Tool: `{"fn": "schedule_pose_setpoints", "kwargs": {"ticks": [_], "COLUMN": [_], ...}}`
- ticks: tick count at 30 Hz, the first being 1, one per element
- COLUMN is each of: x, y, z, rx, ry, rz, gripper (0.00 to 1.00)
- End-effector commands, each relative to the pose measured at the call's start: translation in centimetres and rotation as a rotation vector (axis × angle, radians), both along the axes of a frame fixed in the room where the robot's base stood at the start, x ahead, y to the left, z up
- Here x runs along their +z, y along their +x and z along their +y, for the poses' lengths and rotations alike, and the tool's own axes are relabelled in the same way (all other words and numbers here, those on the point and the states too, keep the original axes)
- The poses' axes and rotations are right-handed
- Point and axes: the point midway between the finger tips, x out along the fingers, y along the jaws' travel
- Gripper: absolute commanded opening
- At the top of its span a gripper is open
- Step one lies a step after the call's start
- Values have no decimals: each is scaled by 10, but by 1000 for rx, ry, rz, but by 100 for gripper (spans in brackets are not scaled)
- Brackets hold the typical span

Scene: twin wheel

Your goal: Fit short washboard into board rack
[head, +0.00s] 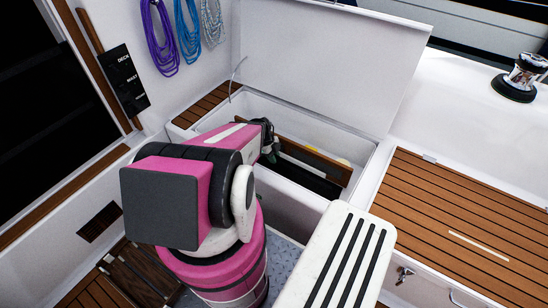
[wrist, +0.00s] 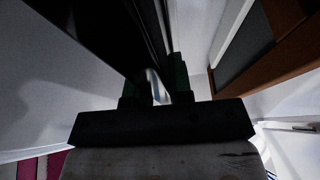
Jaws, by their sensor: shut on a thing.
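My gripper (wrist: 165,85) has dark green fingers, shut on a dark board (wrist: 95,30) that runs out of the top of the wrist view. The board looks like the short washboard; its lower end is hidden. In the head view my gripper (head: 270,150) is inside the open locker, partly hidden by my arm, and a dark panel (head: 310,181) slants away from it. A brown wooden piece with a grey panel (wrist: 245,55) stands to the right in the wrist view, apart from the fingers. I cannot tell which part is the board rack, or whether the washboard touches it.
The white locker (head: 357,172) has its lid (head: 320,60) raised behind it. Slatted teak seating (head: 470,215) lies to the right. Coiled ropes (head: 160,35) hang on the left wall. The locker walls stand close around my gripper.

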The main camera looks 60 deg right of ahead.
Motion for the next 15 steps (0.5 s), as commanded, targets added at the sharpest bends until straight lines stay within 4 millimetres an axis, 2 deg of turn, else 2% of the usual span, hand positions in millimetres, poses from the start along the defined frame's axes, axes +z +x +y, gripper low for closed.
{"fn": "schedule_pose_setpoints", "kwargs": {"ticks": [15], "x": [-9], "y": [0], "z": [0], "rx": [0], "ry": [-1], "rz": [0], "gripper": [0]}}
